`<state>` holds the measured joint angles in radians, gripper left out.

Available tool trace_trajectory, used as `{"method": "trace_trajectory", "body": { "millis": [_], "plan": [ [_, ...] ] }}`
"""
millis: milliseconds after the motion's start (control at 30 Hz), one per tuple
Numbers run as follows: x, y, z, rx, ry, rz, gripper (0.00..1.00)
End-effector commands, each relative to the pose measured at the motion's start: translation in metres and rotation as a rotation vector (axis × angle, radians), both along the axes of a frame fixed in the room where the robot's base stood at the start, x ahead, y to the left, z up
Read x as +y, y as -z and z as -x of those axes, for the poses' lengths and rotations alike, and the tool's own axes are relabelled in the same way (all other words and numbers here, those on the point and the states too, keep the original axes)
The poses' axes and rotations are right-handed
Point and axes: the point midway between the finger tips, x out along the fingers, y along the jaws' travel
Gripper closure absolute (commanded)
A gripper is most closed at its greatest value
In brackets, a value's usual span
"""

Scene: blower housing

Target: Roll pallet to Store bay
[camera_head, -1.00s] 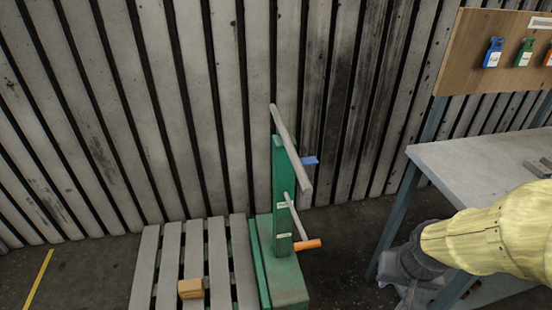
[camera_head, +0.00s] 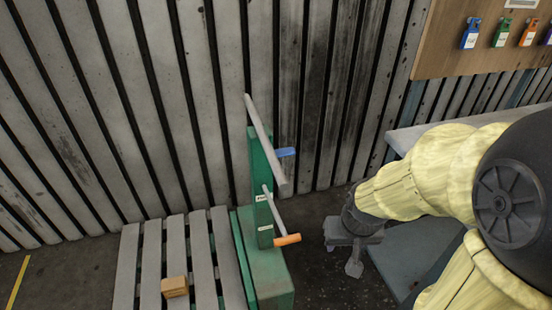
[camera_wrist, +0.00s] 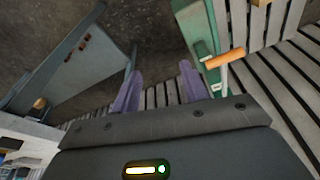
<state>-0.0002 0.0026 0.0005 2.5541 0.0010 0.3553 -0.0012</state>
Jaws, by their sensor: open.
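The slatted grey pallet (camera_head: 205,262) lies on the floor at the bottom left. A green pallet truck (camera_head: 262,180) stands at its right side. The truck has a long grey bar (camera_head: 265,140) on top, a blue lever (camera_head: 285,152) and a lower lever with an orange grip (camera_head: 287,239). My gripper (camera_head: 354,262) is to the right of the truck, apart from it and pointing down. In the wrist view my gripper (camera_wrist: 160,90) is open and empty. The orange grip (camera_wrist: 224,57) shows beyond the right finger, not between the fingers. No Store bay label is readable.
A small orange-brown box (camera_head: 175,287) sits on the pallet. A workbench (camera_head: 425,136) stands at the right, partly behind my arm. Colored tags (camera_head: 500,32) hang on a wooden board above it. A slatted wall closes the back. A yellow floor line (camera_head: 18,282) runs at far left.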

Motion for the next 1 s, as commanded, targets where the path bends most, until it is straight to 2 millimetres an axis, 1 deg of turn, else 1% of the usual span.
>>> {"method": "trace_trajectory", "body": {
  "millis": [67,167,267,300,500,567,700,800,900,1000],
  "plan": [
    [0.002,-0.011,-0.007,0.004,-0.007,-0.002,0.56],
    [0.007,-0.033,-0.024,0.02,-0.022,-0.006,0.56],
    [0.016,-0.064,-0.049,0.046,-0.05,-0.014,0.56],
    [0.021,-0.078,-0.06,0.06,-0.062,-0.019,0.56],
    [0.05,-0.144,-0.115,0.127,-0.133,-0.056,0.56],
    [0.06,-0.164,-0.13,0.147,-0.157,-0.069,0.56],
    [0.084,-0.208,-0.162,0.194,-0.215,-0.106,0.56],
    [0.099,-0.234,-0.18,0.223,-0.252,-0.131,0.56],
    [0.11,-0.251,-0.191,0.244,-0.284,-0.15,0.56],
    [0.115,-0.256,-0.196,0.255,-0.298,-0.16,0.56]
  ]
}}
